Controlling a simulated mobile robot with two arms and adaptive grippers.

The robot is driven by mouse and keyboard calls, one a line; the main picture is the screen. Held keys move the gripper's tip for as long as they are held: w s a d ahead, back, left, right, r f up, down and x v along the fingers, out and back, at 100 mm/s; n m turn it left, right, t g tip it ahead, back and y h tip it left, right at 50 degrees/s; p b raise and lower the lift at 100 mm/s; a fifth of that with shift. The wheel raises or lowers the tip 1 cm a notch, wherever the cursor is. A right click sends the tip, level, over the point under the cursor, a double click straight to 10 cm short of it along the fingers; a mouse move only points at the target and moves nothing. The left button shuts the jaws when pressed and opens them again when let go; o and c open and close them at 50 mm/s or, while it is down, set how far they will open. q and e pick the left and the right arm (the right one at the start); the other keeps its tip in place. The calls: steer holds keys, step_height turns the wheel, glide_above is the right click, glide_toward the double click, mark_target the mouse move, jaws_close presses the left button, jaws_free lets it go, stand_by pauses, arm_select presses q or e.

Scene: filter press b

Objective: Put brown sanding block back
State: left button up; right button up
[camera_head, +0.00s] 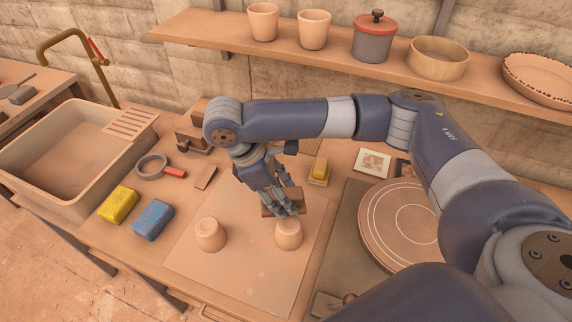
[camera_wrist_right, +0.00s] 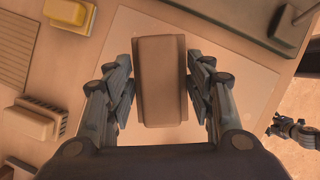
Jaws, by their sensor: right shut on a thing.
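The brown sanding block (camera_head: 270,208) is a dull brown oblong in the fingers of my right gripper (camera_head: 284,204), above the pale board. In the right wrist view the block (camera_wrist_right: 162,80) lies lengthwise between the two fingers of the right gripper (camera_wrist_right: 160,88), which is shut on its sides. In the head view the fingers partly cover the block, and it is just above and behind the right clay cup (camera_head: 288,236). A dark jointed part that looks like my left gripper (camera_wrist_right: 297,132) shows at the right of the wrist view; its fingers are unclear.
Another clay cup (camera_head: 211,236) stands on the pale board (camera_head: 240,275). A yellow block (camera_head: 318,168), small brown piece (camera_head: 206,177), yellow sponge (camera_head: 118,204) and blue sponge (camera_head: 153,219) lie around it. A turntable (camera_head: 385,240) is right, a sink (camera_head: 60,160) left, a shelf (camera_head: 230,32) above.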

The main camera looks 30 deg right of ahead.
steer(key=w+n+t, duration=0.1)
steer(key=n, duration=0.1)
steer(key=w+f+n, duration=0.1)
steer(key=n, duration=0.1)
steer(key=w+f+n+t, duration=0.1)
steer(key=n, duration=0.1)
steer(key=shift+t+b, duration=0.3)
steer(key=w+n, duration=0.1)
steer(key=n, duration=0.1)
steer(key=w+f+n+t+b, duration=0.1)
steer(key=n, duration=0.1)
steer(key=w+f+n+t, duration=0.1)
steer(key=n, duration=0.1)
steer(key=shift+a+f+n+y, duration=0.1)
steer(key=shift+a+n+y, duration=0.1)
steer(key=shift+n+y, duration=0.15)
steer(key=w+d, duration=0.3)
steer(key=w+d+f+p, duration=0.1)
steer(key=w+d, duration=0.3)
steer(key=w+d+p, duration=0.1)
steer(key=w+d, duration=0.2)
steer(key=w, duration=0.1)
steer(key=shift+w+d+f, duration=0.1)
steer(key=shift+d+f, duration=0.05)
steer(key=shift+f, duration=0.05)
steer(key=x, duration=0.1)
steer(key=p+x, duration=0.1)
steer(key=x, duration=0.1)
steer(key=shift+f, duration=0.4)
